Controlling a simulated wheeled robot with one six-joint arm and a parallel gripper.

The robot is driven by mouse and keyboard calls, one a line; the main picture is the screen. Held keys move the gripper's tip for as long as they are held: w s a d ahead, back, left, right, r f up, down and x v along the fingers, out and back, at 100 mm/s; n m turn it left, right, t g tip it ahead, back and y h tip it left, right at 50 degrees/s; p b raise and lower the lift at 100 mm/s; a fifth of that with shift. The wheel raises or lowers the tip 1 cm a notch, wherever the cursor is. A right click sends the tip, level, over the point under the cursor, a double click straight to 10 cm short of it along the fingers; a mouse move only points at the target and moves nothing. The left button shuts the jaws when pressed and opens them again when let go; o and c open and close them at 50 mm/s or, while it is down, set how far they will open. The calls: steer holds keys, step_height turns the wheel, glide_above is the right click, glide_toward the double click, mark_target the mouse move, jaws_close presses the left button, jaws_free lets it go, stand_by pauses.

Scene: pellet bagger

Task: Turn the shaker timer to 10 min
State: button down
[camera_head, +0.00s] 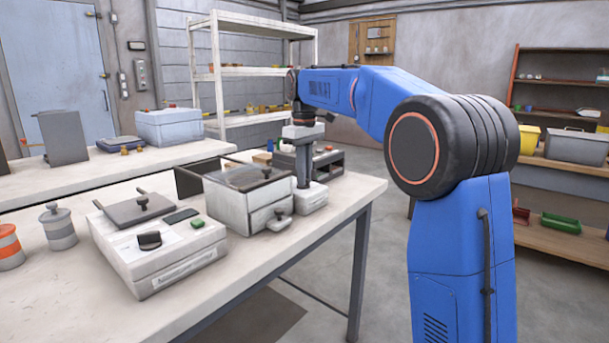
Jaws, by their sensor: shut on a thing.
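My gripper (303,184) points straight down at the right end of the near table. Its fingers reach the top of a small pale box (314,201), which appears to be the shaker timer's housing. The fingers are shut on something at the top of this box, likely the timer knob. The knob itself is hidden by the fingers and too small to make out. No dial marks or timer setting can be read from here.
A pale drawer unit (236,208) stands just left of the box, and a dark open-fronted unit (327,164) stands behind it. A white device with a black knob (165,262) sits at the table's front. Free floor lies right of the table (376,192).

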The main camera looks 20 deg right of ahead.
steer(key=m, duration=0.5)
steer(key=shift+a+m, duration=0.1)
steer(key=shift+m, duration=0.3)
steer(key=m, duration=0.5)
steer(key=shift+a+m, duration=0.15)
steer(key=shift+m, duration=0.25)
steer(key=c, duration=1.8)
jaws_free()
steer(key=shift+c, duration=0.2)
